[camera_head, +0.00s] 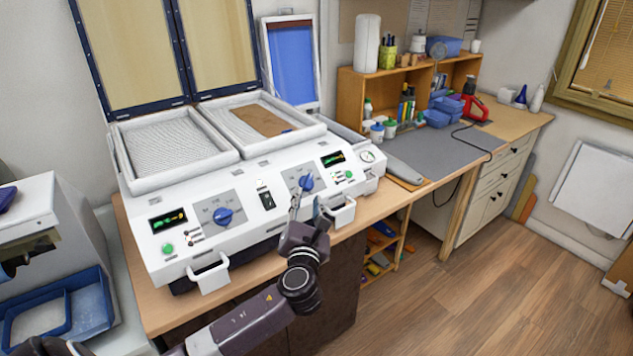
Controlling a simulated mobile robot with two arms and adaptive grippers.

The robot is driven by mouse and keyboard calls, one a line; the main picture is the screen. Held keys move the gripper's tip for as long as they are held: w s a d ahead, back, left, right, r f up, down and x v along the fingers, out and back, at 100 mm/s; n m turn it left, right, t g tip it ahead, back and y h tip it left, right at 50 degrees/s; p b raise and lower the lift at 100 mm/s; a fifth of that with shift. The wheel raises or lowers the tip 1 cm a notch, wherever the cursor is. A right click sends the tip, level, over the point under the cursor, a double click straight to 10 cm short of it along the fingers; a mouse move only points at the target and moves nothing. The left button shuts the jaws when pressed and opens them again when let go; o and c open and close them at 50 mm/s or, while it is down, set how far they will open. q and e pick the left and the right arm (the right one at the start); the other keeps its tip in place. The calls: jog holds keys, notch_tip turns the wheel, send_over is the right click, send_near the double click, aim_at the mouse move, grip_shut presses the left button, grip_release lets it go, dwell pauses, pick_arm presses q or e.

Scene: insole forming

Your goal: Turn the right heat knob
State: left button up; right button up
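The white forming machine (262,221) stands on a wooden bench, with two blue heat knobs on its sloped front panel. The right heat knob (306,182) sits on a grey dial plate, left of a lit green display (333,159). The left heat knob (222,215) is on a similar plate. My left gripper (306,203) is just below the right knob, its two fingers pointing up toward it and spread apart. It looks open and empty. I cannot tell whether a fingertip touches the knob.
Front handles (208,277) and (340,214) stick out from the machine, the right one close beside my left gripper. A black switch (266,199) sits between the dials. A brown sheet (260,119) lies in the right tray. A grey mat (437,150) lies to the right.

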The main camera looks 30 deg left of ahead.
aim_at(310, 181)
pick_arm(q)
jog(key=p+x, duration=0.1)
jog(key=x, duration=0.6)
jog(key=shift+w, duration=0.15)
jog(key=shift+w+f+p, duration=0.15)
jog(key=shift+w+p, duration=0.05)
jog(key=shift+p, duration=0.1)
jog(key=shift+c, duration=0.6)
grip_shut()
